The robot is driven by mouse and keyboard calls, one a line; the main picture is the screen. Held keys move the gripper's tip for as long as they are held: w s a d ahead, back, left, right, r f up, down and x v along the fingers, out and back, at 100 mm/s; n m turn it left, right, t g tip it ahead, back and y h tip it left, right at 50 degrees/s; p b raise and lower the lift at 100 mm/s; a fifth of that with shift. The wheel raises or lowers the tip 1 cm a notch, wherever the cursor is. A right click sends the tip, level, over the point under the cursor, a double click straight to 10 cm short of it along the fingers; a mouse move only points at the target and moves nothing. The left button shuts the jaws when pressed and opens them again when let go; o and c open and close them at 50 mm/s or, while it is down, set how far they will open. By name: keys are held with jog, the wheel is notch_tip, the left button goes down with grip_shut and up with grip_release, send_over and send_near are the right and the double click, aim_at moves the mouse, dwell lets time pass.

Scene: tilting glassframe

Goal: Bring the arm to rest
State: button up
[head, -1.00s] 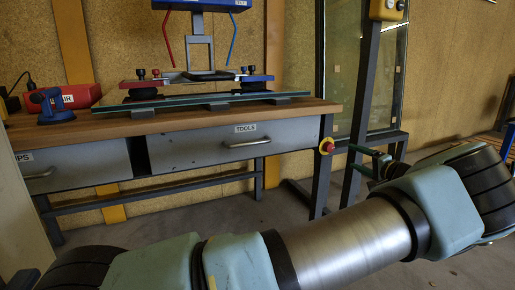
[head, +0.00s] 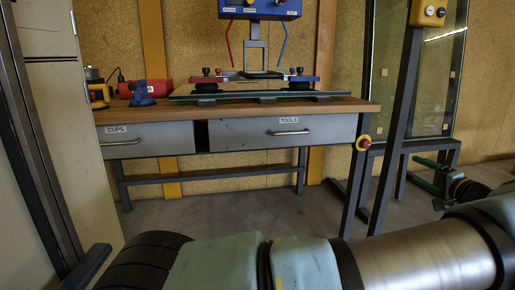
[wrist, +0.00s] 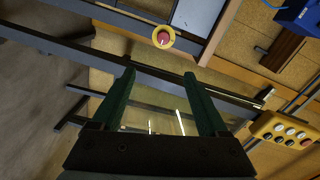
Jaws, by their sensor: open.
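My arm (head: 420,268) stretches across the bottom of the head view, its large links in the foreground. My gripper shows in the wrist view (wrist: 160,92) with two green fingers apart and nothing between them.
A workbench (head: 345,105) carries a glass pane (head: 240,97) under a suction lifter (head: 258,75). A glass panel on a rack (head: 420,80) and a post with a yellow control box (head: 428,12) stand right. A pale cabinet (head: 75,150) stands left. Floor before the bench is clear.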

jog(key=w+a+f+n+g+y, duration=0.2)
jog(key=w+a+g, duration=0.25)
jog(key=a, duration=0.85)
jog(key=w+a+f+n+g+y, duration=0.25)
jog(key=w+a, duration=0.25)
jog(key=a, duration=0.7)
jog(key=s+a+f+n+g+h, duration=0.15)
jog(key=s+a+g, duration=0.3)
jog(key=a, duration=0.65)
jog(key=s+a+n+g+h, duration=0.3)
jog(key=s+a+g, duration=0.15)
jog(key=a, duration=0.65)
jog(key=s+a+r+n+h, duration=0.2)
jog(key=s+a, duration=0.2)
jog(key=s, duration=0.4)
jog(key=s+a+r+n+h, duration=0.1)
jog(key=s+a+r, duration=0.1)
jog(key=s+a, duration=0.5)
notch_tip(320, 180, up, 33)
jog(key=s+d+p, duration=0.1)
jog(key=d+p, duration=0.1)
jog(key=p, duration=3.1)
jog(key=shift+s+d+t, duration=0.2)
jog(key=shift+s+t, duration=0.05)
jog(key=shift+t, duration=0.15)
jog(key=shift+f, duration=0.15)
